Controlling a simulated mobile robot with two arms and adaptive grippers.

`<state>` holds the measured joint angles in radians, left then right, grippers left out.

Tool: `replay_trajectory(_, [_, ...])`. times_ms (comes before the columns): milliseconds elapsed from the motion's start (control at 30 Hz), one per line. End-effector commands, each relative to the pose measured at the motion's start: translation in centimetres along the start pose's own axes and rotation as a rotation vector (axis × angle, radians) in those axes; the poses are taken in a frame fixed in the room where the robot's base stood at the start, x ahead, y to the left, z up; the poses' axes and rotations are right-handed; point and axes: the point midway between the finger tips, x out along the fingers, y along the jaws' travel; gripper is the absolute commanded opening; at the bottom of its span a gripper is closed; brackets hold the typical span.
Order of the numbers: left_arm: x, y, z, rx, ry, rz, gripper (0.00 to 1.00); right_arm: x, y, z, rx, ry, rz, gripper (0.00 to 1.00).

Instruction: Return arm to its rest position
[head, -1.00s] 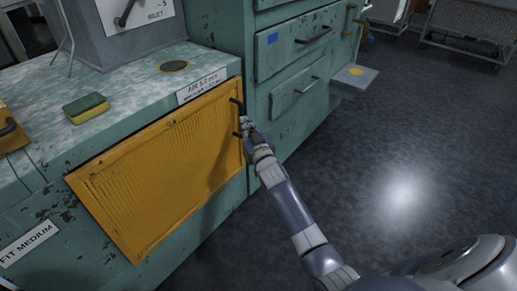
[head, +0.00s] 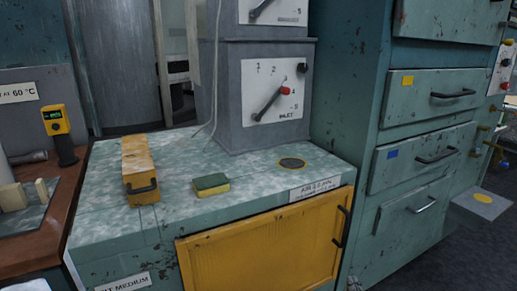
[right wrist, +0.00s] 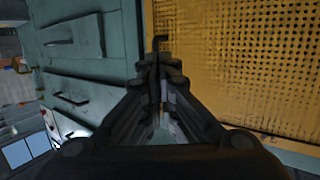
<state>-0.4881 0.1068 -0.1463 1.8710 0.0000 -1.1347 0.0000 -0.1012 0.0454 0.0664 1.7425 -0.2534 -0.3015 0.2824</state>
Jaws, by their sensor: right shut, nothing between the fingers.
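My right gripper (right wrist: 158,68) is in the middle of the right wrist view. Its fingers are together at the tips with nothing between them. The tips point at the left edge of the yellow perforated panel (right wrist: 240,60), near its black handle (right wrist: 162,39). I cannot tell whether they touch it. In the head view the yellow panel (head: 255,250) sits flat in the bench front, with its black handle (head: 342,228) on the right side. Only a small pale part, perhaps of my right arm, shows at the bottom edge there. My left gripper is not in view.
The teal bench top (head: 120,215) holds a yellow box (head: 138,165), a sponge (head: 211,185) and a grey unit with an inlet dial (head: 278,93). Teal drawers (head: 425,105) stand at the right, with a low flap (head: 482,204) sticking out. Dark floor shows at lower right.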

Motion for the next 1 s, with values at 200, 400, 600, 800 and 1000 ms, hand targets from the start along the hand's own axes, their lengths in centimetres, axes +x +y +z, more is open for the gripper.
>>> replay_trajectory(200, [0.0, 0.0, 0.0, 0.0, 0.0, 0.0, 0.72, -7.8, -2.4, 14.6, -0.089, -0.464, -0.057, 0.0])
replay_trajectory(400, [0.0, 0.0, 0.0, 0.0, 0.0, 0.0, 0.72, -16.4, -4.1, 23.2, -0.163, -0.797, -0.139, 0.0])
replay_trajectory(600, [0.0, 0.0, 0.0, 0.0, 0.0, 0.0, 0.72, -24.5, -5.2, 28.2, -0.221, -1.047, -0.225, 0.0])
replay_trajectory(800, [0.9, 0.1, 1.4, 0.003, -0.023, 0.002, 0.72, -27.1, -5.2, 30.5, -0.24, -1.126, -0.249, 0.0])
replay_trajectory(1000, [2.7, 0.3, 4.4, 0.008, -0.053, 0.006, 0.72, -28.9, -4.6, 33.4, -0.247, -1.154, -0.251, 0.0])
